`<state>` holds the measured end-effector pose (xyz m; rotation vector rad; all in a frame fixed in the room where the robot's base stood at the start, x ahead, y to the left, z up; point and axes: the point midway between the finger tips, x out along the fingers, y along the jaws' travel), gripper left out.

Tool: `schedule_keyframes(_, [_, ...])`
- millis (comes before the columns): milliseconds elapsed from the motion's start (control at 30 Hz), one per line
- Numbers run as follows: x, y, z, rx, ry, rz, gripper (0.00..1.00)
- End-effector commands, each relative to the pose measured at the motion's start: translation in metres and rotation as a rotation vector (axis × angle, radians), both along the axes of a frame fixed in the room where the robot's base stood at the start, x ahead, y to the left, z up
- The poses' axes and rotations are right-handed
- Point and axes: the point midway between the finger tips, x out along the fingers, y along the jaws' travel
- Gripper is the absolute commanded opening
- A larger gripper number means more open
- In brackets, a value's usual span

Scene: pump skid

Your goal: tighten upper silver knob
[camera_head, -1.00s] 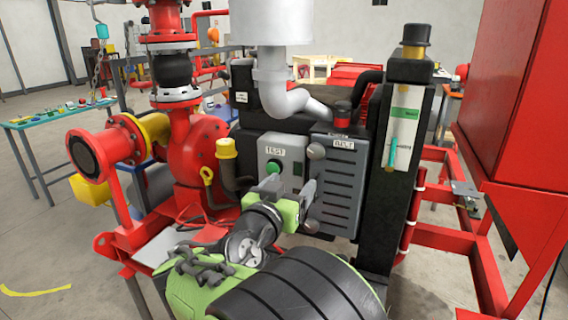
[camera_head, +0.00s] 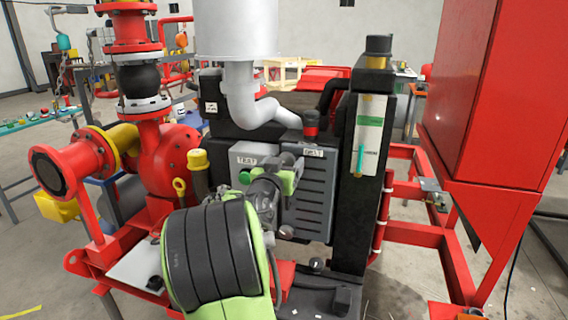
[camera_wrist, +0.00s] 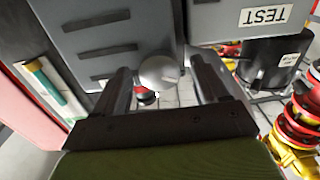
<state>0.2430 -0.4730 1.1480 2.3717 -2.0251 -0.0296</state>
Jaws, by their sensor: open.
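The upper silver knob (camera_wrist: 158,72) is a round, shiny ball at the edge of the grey slotted panel (camera_head: 312,205). In the wrist view it shows between the two dark fingers of my gripper (camera_wrist: 162,68), with a gap on each side. In the head view my gripper (camera_head: 285,165) is at the panel's upper left corner, and its fingers and wrist hide most of the knob. The gripper is open. I cannot tell how deep the knob sits between the fingers. A lower silver knob (camera_head: 286,232) shows at the panel's lower left.
The TEST box (camera_head: 248,165) stands left of the panel, partly behind my arm. A red cap (camera_head: 311,122) is just above the panel. A black column (camera_head: 350,210) with a gauge rises to the right. A grey pipe (camera_head: 243,95) and red cabinet (camera_head: 480,90) flank the space.

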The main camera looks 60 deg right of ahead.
Motion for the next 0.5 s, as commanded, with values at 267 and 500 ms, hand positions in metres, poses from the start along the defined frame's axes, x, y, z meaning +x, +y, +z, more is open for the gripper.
schedule_keyframes(267, [-0.0002,0.0005,-0.0001,0.0,0.0,0.0,0.5])
schedule_keyframes(500, [-0.0002,0.0007,-0.0001,0.0,0.0,-0.001,0.17])
